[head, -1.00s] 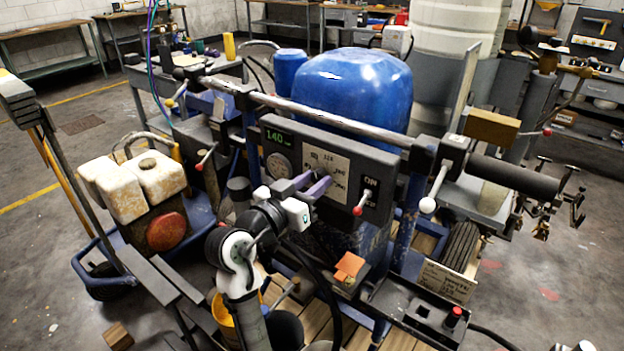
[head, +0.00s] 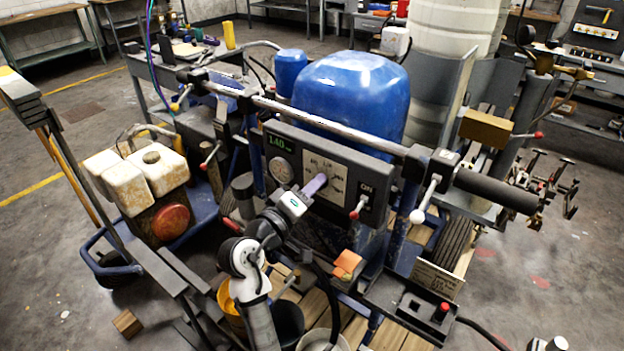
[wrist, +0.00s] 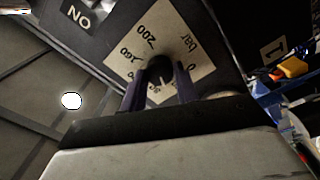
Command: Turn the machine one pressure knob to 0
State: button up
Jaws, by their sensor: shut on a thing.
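The machine's grey control panel (head: 335,165) faces me in the head view, with a green display (head: 287,145) that seems to read 140. A pale dial plate (head: 338,183) is on it. My gripper (head: 316,185) is at this plate, its purple fingers reaching to it. In the wrist view, the dark pressure knob (wrist: 160,70) sits between the two fingers of my gripper (wrist: 160,85), which is shut on it. The plate (wrist: 120,62) shows upside-down numbers, including 200 and 0, and the word bar. The knob's pointer setting is unclear.
A red-tipped switch (head: 359,207) sits below the ON label, right of the dial. A round gauge (head: 281,171) is left of it. A white-knobbed lever (head: 418,215) and handlebar (head: 300,115) are close by. A blue tank (head: 350,95) stands behind the panel.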

jog(key=n+p, duration=0.1)
jog(key=n, duration=1.2)
jog(key=shift+y, duration=0.4)
jog(key=shift+n, duration=0.3)
jog(key=o, duration=1)
jog(key=b+v, duration=0.3)
jog(key=v, duration=1.1)
jog(key=shift+f, duration=0.1)
